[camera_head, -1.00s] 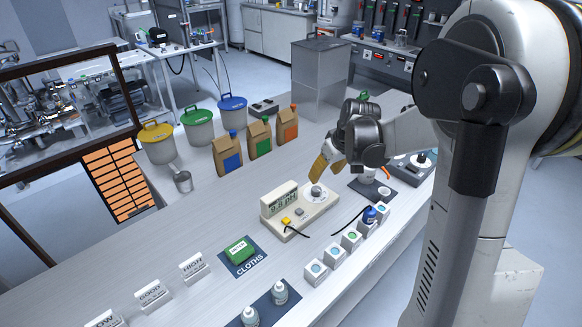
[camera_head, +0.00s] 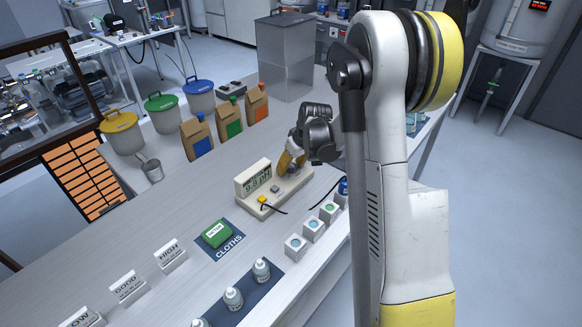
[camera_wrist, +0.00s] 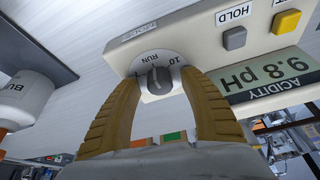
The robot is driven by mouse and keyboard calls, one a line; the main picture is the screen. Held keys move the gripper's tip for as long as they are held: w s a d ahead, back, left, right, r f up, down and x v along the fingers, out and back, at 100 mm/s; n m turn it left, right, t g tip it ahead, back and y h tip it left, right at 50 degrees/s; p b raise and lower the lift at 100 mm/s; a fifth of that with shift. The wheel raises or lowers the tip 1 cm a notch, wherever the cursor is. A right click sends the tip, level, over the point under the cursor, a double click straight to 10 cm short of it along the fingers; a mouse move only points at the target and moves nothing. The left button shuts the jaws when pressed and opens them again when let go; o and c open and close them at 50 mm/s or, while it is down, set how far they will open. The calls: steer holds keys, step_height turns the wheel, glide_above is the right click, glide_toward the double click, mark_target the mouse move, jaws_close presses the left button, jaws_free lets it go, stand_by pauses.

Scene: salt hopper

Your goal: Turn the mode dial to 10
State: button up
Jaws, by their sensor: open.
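The beige pH meter (camera_head: 272,190) stands on the bench, its display reading 9.8 pH. In the wrist view its grey mode dial (camera_wrist: 153,77) shows upside down, with RUN above the knob and 10 to the right. The knob's ridge seems to lie toward RUN; its exact setting is hard to tell. My gripper (camera_head: 289,163) is at the dial in the head view, mostly hiding it. In the wrist view my gripper (camera_wrist: 160,76) is open, its yellow-brown fingers on either side of the knob; I cannot tell whether they touch it.
Grey and yellow buttons (camera_wrist: 235,38) sit beside the dial on the meter. Several small sample cups (camera_head: 313,228) stand in front of it, and a green cloth pack (camera_head: 216,234) lies to the left. Paper bags (camera_head: 196,137) stand behind. A cable runs along the bench near the meter.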

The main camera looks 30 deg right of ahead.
jaws_close()
steer(key=shift+m, duration=0.4)
steer(key=m+h+b, duration=0.1)
steer(key=m+h, duration=0.1)
steer(key=m, duration=0.3)
steer(key=shift+a, duration=0.15)
steer(key=m+h, duration=0.1)
steer(key=m, duration=0.2)
steer(key=m+g+h+b, duration=0.1)
steer(key=m, duration=0.2)
steer(key=shift+g, duration=0.3)
stand_by(0.3)
